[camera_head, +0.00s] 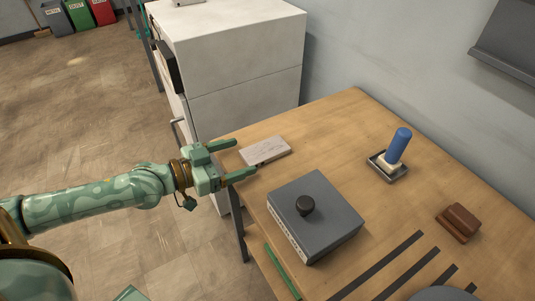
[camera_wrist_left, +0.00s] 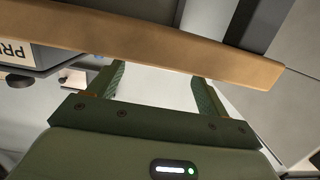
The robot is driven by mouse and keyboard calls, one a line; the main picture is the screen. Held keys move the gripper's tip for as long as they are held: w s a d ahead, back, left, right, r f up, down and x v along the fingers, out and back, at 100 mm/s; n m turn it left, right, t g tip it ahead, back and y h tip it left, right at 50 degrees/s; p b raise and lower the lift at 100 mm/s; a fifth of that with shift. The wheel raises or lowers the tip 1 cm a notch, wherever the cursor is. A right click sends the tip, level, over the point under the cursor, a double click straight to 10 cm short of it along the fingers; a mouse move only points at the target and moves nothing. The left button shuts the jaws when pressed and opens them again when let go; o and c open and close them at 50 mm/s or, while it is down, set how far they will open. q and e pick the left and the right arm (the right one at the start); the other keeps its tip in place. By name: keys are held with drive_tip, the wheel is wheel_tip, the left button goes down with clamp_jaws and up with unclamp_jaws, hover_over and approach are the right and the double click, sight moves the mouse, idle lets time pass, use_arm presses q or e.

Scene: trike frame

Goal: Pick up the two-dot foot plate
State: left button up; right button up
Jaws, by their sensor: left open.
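A pale, flat rectangular plate (camera_head: 265,151) lies on the wooden table near its left edge. It seems to be the foot plate, but I cannot make out two dots on it. My left gripper (camera_head: 246,157) is open and empty at the table's left edge, just left of the plate, its fingers pointing toward it. In the left wrist view the open fingers (camera_wrist_left: 158,73) face the table's brown edge (camera_wrist_left: 150,40), and the plate cannot be made out there. My right gripper is out of view.
A blue-handled tool (camera_head: 399,146) stands in a small tray (camera_head: 388,170), with a brown block (camera_head: 459,221) further right. A white cabinet (camera_head: 230,60) stands behind the table's left end.

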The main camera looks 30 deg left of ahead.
sight(262, 150)
use_arm(q)
drive_tip(key=shift+d+b+x, duration=0.25)
drive_tip(key=shift+b+x, duration=0.3)
drive_tip(key=shift+x, duration=2.6)
drive_tip(key=shift+s+r, duration=0.15)
drive_tip(key=shift+r, duration=0.05)
drive_tip(key=c, duration=1.2)
